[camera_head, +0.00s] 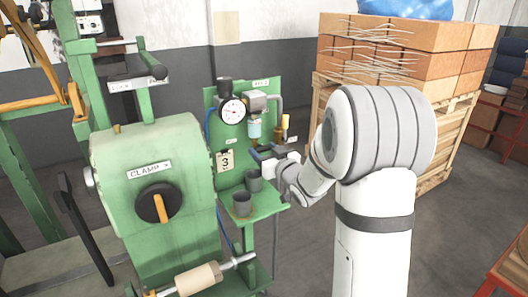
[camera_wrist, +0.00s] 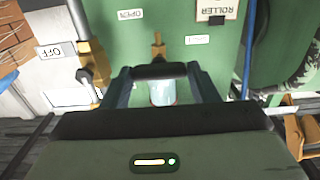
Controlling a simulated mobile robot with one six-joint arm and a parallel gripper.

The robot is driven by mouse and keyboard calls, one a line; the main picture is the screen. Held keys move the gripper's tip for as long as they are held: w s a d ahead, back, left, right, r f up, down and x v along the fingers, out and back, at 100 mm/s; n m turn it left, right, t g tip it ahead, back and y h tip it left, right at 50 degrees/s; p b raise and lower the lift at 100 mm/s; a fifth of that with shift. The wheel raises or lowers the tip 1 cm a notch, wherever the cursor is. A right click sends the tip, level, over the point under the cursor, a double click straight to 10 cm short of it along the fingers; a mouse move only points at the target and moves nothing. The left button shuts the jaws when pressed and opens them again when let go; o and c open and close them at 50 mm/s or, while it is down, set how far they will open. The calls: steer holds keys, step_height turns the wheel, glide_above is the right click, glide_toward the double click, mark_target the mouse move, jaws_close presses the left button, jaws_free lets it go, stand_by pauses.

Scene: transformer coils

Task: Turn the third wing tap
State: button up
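My gripper (camera_head: 265,154) reaches in from the right to the green panel, just above its small shelf. In the wrist view two dark fingers (camera_wrist: 160,76) stand apart. A short black bar (camera_wrist: 160,71) spans the gap between their tips, in line with a brass stem (camera_wrist: 158,46) on the green panel. It looks like a wing handle, but I cannot tell whether the fingers touch its ends. An "OPEN" label (camera_wrist: 130,14) lies to the upper left of the stem, another small label (camera_wrist: 199,39) to its right. The other wing taps cannot be made out clearly.
A brass fitting (camera_wrist: 92,62) stands close left, beside an "OFF" label (camera_wrist: 55,51). A pale blue bowl (camera_head: 254,130) and a gauge (camera_head: 233,110) are above my gripper; grey cups (camera_head: 242,204) stand below.

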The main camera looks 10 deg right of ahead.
steer(key=c, duration=0.5)
steer(key=shift+a, duration=0.15)
steer(key=shift+f+b, duration=0.1)
steer(key=shift+b, duration=0.2)
steer(key=shift+n+b, duration=0.3)
steer(key=shift+b, duration=0.05)
steer(key=n+b, duration=1.7)
steer(key=b, duration=0.5)
steer(key=shift+f, duration=0.2)
steer(key=shift+n, duration=0.3)
